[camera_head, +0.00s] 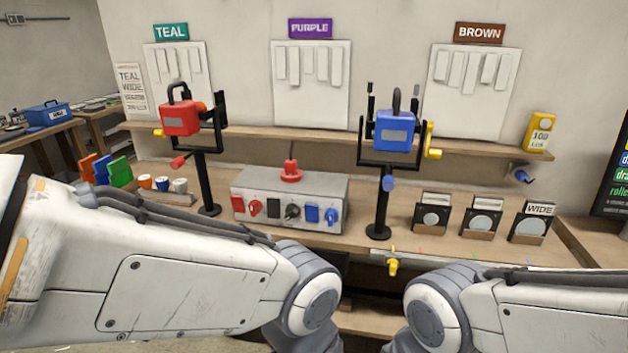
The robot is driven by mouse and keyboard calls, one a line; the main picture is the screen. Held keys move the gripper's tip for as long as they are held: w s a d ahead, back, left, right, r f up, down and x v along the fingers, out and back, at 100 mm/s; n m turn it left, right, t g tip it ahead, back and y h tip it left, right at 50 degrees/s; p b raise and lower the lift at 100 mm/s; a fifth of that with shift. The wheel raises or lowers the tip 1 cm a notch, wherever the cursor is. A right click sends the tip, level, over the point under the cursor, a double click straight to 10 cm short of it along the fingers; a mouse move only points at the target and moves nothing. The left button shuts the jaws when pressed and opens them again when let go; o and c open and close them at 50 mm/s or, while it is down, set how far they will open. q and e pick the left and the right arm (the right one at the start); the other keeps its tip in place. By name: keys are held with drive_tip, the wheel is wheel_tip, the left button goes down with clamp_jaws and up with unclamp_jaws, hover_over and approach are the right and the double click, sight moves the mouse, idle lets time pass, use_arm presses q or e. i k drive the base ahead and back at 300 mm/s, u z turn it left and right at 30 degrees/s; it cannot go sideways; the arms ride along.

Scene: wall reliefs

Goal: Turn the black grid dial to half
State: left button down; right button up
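A grey control box (320,186) stands on the bench in the middle of the view. On its front, a black dial (292,211) sits between a black plate (273,206) and a blue plate (312,213). The dial is small, and I cannot tell which mark it points to. A red dial (254,208) is to the left and a blue dial (331,215) to the right on the same front. Both my arms reach in low in the foreground, but neither gripper shows. Nothing of mine visibly touches the box.
A stand with a red block (180,118) is left of the box. A stand with a blue block (396,130) is to the right. A yellow handle (393,263) sits at the bench front. Several small dial cards (482,218) stand right. A shelf (300,145) runs behind.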

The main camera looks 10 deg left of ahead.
sight(292, 211)
drive_tip(key=z, duration=2)
drive_tip(key=k, duration=0.85)
drive_tip(key=u, duration=2)
